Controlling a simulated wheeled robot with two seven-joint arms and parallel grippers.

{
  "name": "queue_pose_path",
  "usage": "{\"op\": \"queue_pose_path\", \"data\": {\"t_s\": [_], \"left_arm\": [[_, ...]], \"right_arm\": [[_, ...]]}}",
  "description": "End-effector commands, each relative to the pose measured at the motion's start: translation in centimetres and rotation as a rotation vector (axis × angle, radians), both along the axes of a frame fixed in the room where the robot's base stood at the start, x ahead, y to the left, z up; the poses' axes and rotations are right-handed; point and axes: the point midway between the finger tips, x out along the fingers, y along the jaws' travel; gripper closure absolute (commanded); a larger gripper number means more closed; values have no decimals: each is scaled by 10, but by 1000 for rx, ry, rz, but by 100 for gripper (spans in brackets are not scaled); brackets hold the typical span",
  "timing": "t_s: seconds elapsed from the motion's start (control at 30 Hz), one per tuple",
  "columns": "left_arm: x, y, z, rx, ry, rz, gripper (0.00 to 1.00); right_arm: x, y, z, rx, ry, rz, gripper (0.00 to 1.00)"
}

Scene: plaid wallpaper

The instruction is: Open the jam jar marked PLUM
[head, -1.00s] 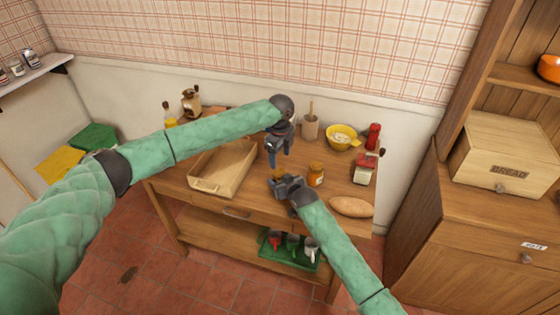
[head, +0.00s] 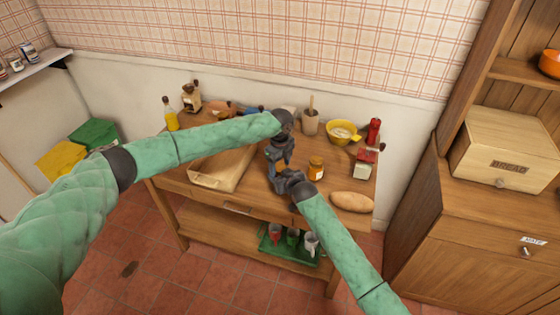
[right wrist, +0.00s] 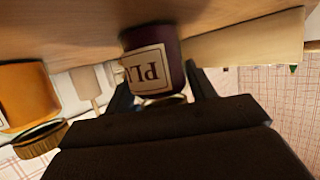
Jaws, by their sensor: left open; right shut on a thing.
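The PLUM jar (right wrist: 152,62) shows in the right wrist view as a dark purple jar with a cream label, of which "PL" is readable. It appears upside down there, against the wooden table top. My right gripper (head: 279,182) is shut on its body, a finger on each side. In the head view the grippers hide most or all of the jar. My left gripper (head: 281,164) is open, pointing down just above the right gripper. Whether its fingers are around the lid or only over it I cannot tell.
An orange jar (head: 316,171) with a gold lid stands close right of the grippers. A bread loaf (head: 351,202) lies at the front right. A wooden tray (head: 207,182) is on the left. A yellow bowl (head: 343,134) and a red-topped grinder (head: 366,161) stand at the right.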

Motion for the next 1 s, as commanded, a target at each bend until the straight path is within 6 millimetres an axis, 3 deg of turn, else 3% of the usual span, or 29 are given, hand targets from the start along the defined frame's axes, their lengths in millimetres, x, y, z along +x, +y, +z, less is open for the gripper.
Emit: {"op": "queue_pose_path", "data": {"t_s": [0.2,0.47,0.7,1.0], "left_arm": [[0,0,0,0,0,0,34],[0,0,0,0,0,0,81],[0,0,0,0,0,23,81],[0,0,0,-1,0,269,81]], "right_arm": [[0,0,0,0,0,0,100],[0,0,0,0,0,0,100],[0,0,0,0,0,0,100],[0,0,0,0,0,1,100]]}}
